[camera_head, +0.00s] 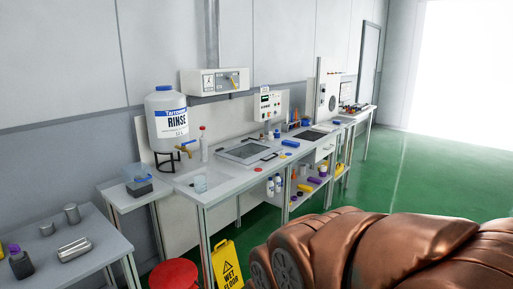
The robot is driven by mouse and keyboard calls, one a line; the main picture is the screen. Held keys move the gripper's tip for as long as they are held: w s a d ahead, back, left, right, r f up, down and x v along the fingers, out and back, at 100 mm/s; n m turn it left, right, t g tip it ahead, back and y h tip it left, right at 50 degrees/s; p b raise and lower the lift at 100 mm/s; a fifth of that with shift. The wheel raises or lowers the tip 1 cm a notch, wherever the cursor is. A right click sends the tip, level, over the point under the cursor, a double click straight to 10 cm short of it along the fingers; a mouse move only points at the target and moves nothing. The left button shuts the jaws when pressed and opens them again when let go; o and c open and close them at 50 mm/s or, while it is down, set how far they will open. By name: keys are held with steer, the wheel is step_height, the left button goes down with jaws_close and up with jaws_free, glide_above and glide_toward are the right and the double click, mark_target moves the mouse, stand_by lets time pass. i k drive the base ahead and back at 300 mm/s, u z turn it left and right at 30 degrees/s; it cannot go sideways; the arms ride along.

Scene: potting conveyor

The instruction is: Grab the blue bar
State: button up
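Several blue pieces show along the long bench, all small at this distance. A flat blue piece (290,143) lies on the bench top to the right of the sunken tray.
A yellow wet-floor sign (226,266) and a red stool (174,274) stand in front. A grey table (92,254) is at left. Green floor (430,170) is clear at right.

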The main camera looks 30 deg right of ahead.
mark_target(290, 143)
steer(key=z, duration=0.65)
steer(key=i, duration=0.6)
steer(key=z, duration=1.3)
steer(key=i, duration=2.6)
steer(key=u, duration=1.6)
steer(key=i, duration=0.65)
steer(key=u, duration=0.7)
